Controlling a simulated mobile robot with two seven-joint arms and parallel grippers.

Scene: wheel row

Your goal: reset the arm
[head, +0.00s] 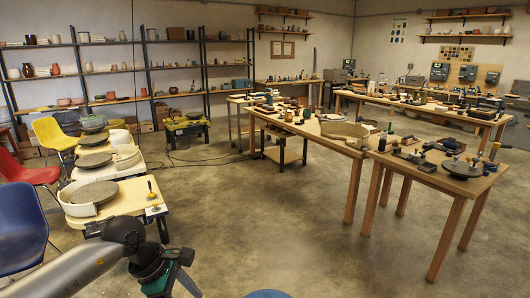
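My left arm (75,268) comes in from the lower left and bends at a dark joint. Its dark green and black end, with my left gripper (172,280), is at the bottom edge, over the floor in front of the nearest pottery wheel (122,200). The fingertips are cut off or too unclear to show whether they are open or shut. I see nothing held. My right arm and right gripper are not in view.
A row of pottery wheels runs back along the left, beside blue (20,228), red (32,174) and yellow (55,135) chairs. A wooden table (455,187) with tools stands at right. Shelves (120,70) line the back wall. The middle concrete floor (260,220) is clear.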

